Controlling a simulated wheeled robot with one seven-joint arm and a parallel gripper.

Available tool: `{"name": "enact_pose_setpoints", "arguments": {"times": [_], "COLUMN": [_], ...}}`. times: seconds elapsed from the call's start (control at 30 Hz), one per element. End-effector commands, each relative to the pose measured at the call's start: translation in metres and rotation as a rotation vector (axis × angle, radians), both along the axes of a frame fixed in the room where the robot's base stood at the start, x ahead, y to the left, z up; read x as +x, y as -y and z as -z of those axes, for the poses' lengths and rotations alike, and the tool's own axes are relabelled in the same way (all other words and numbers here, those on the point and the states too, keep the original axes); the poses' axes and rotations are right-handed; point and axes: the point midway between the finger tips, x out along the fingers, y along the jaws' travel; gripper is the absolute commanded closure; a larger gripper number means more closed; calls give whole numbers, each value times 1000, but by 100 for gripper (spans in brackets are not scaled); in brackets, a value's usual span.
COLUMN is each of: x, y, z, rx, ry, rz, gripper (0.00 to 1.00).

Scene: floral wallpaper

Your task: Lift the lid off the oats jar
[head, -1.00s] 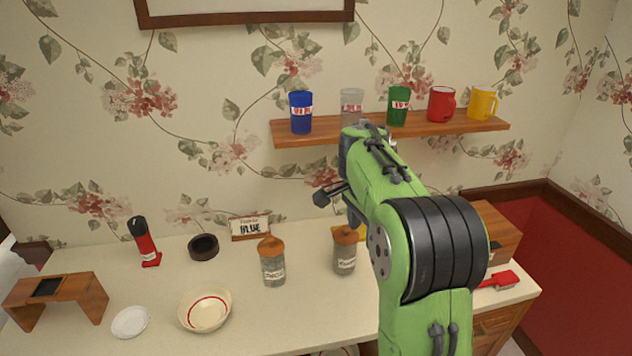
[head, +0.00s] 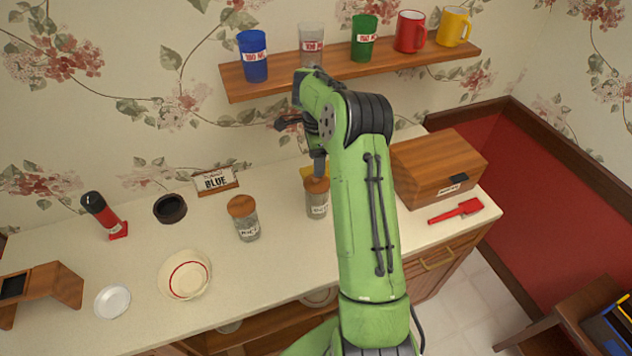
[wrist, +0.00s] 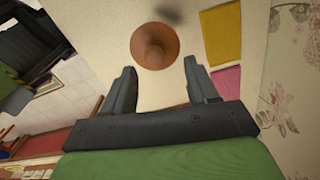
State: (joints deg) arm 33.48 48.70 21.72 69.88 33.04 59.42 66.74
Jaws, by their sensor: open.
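Two glass jars with orange-brown lids stand on the counter. The left jar (head: 247,222) and right jar (head: 317,205) have small labels that I cannot read surely, so I cannot tell which holds oats. Both lids are on. My gripper (head: 302,145) is above and a little behind the right jar, partly hidden by my arm. In the wrist view my gripper (wrist: 158,68) is open and empty. A round lid with a knob (wrist: 154,48) lies just beyond the fingertips, apart from them; beside it are yellow and pink sheets, so it appears to be the right jar's.
A wooden box (head: 437,170) and red brush (head: 456,211) are at right. A shelf (head: 350,70) with several cups hangs close behind my gripper.

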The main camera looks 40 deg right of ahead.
Motion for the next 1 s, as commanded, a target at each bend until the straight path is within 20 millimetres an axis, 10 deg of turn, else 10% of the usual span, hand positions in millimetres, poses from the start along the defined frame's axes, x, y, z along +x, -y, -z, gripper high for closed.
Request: {"name": "enact_pose_setpoints", "arguments": {"times": [0.57,1.0], "x": [-5,-4], "y": [-1,-1], "z": [54,54], "rx": [-1,-1], "ry": [3,3], "rz": [-1,-1], "gripper": [42,100]}}
